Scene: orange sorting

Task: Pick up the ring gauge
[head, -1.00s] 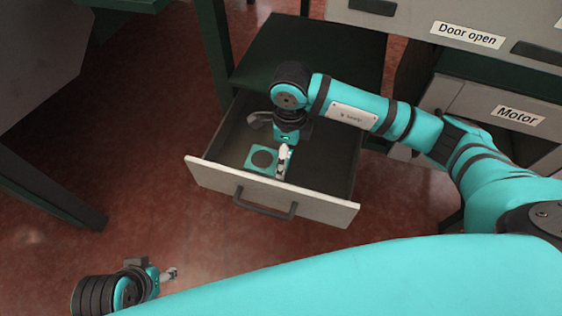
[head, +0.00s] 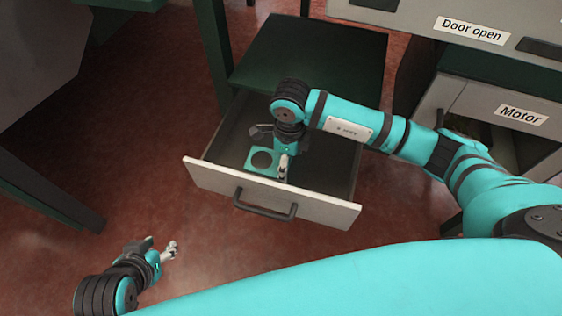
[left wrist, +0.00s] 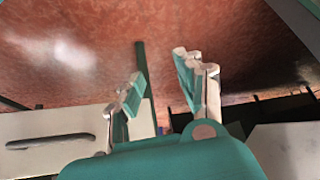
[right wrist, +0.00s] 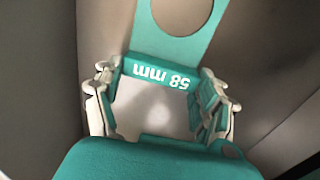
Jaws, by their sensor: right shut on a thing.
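The ring gauge (head: 251,166) is a flat teal plate with a round hole, inside the open drawer. In the right wrist view its end block (right wrist: 160,74), marked "58 mm", lies between the fingers. My right gripper (head: 283,168) reaches down into the drawer at the gauge's right side and is shut on it. The right wrist view shows the gripper's fingers (right wrist: 162,88) at both ends of the block. My left gripper (head: 171,250) is empty over the floor, left of and in front of the drawer. Its fingers (left wrist: 158,80) stand apart in the left wrist view.
The grey drawer (head: 215,181) is pulled out, with a dark handle (head: 265,206) on its front. Its walls surround the gauge and my right gripper. A cabinet with a "Motor" label (head: 521,115) stands at the right. The red floor (head: 140,180) left of the drawer is clear.

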